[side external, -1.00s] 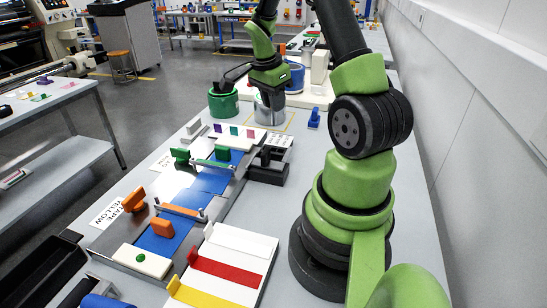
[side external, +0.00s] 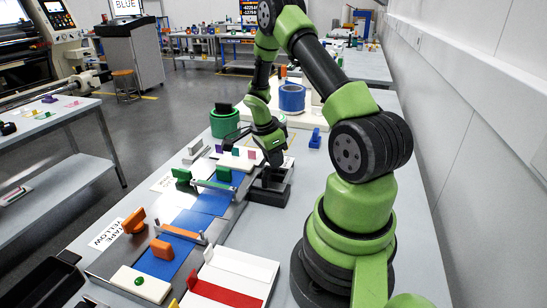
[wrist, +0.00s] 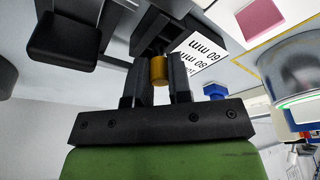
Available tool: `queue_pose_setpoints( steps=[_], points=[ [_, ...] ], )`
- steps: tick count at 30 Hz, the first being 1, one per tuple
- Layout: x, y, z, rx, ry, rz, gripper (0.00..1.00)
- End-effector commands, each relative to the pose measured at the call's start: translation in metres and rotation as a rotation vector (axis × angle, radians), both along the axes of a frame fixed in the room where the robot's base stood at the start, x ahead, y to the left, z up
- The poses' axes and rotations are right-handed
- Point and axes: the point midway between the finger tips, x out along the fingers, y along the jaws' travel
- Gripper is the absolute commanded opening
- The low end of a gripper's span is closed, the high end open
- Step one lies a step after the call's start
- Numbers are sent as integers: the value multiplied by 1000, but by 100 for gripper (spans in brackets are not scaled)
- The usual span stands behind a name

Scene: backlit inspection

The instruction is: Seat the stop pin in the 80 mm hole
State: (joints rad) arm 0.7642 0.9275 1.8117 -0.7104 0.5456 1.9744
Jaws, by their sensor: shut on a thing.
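My gripper (wrist: 159,80) is shut on a short brass-coloured cylinder, the stop pin (wrist: 159,68), in the wrist view. In the side external view my gripper (side external: 272,153) is over the black block (side external: 268,192) at the right edge of the fixture; the pin cannot be made out there. The 80 mm hole itself cannot be made out, and I cannot tell whether the pin touches anything.
A green tape roll (side external: 225,122) and a blue tape roll (side external: 291,98) stand behind the fixture. A grey metal cup (wrist: 296,85) is at the right of the wrist view. Blue strips (side external: 195,222) and orange clamps (side external: 162,250) lie along the fixture, left of my arm base.

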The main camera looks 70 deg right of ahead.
Motion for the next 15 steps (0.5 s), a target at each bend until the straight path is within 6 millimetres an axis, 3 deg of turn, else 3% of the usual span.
queue_pose_setpoints(
  steps=[9, 10, 12, 13, 15],
  points=[
    [0, 0, -2, 0, 0, 0, 0],
    [0, 0, -3, -1, -1, 0, 21],
    [0, 0, -2, -1, -1, 0, 37],
    [0, 0, -2, -1, -1, 0, 44],
    [0, 0, -2, -1, -1, 0, 44]
  ],
)
